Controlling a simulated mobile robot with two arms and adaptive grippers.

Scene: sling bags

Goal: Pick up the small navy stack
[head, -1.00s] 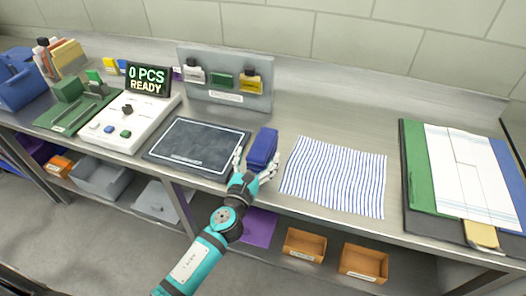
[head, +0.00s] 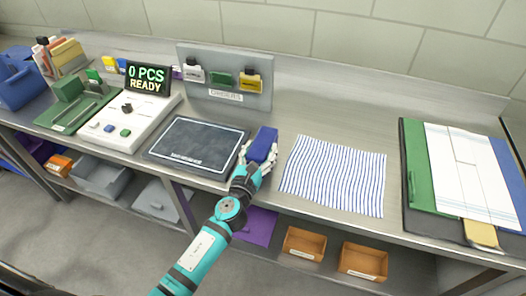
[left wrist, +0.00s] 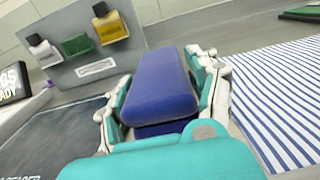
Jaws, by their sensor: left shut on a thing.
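The small navy stack (head: 263,143) is at the bench's front part, between the dark slate pad and the striped cloth. My left gripper (head: 257,158) is shut on it from the front, one finger along each side. In the left wrist view the navy stack (left wrist: 160,88) fills the space between the pale-and-teal fingers, with a darker blue layer below its rounded front end. Its underside is hidden, so I cannot tell whether it touches the bench. My right gripper is not in view.
The dark slate pad (head: 197,146) lies left of the stack, the striped cloth (head: 335,175) right. A grey panel with small bottles (head: 225,78) stands behind. A white console (head: 130,120) with a display reading "0 PCS READY" (head: 148,79) is further left. Orange bins (head: 304,244) sit below.

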